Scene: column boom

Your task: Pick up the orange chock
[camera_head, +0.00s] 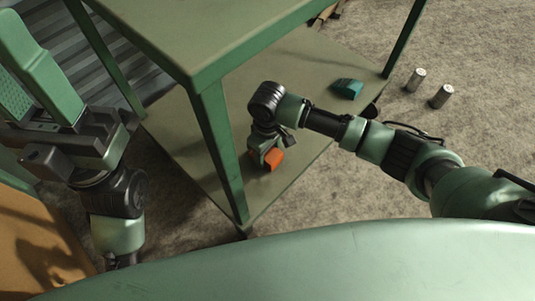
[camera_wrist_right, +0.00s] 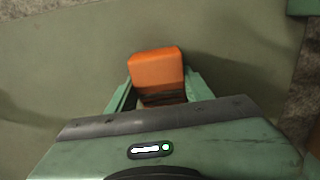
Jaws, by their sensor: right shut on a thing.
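The orange chock (camera_head: 273,160) is at the lower shelf of a green table, near the shelf's front edge. In the right wrist view the chock (camera_wrist_right: 156,70) sits between the two green fingers of my right gripper (camera_wrist_right: 160,92). My right gripper (camera_head: 267,152) points down and is shut on the chock. I cannot tell whether the chock touches the shelf or is just above it. My left gripper (camera_head: 45,85) is raised at the far left, away from the chock. Its jaw gap does not show clearly.
The green table (camera_head: 200,30) has a top above the lower shelf (camera_head: 310,75), and a leg (camera_head: 222,150) stands left of the chock. A teal block (camera_head: 347,88) lies on the shelf. Two metal cans (camera_head: 416,79) (camera_head: 441,96) stand on the floor at right.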

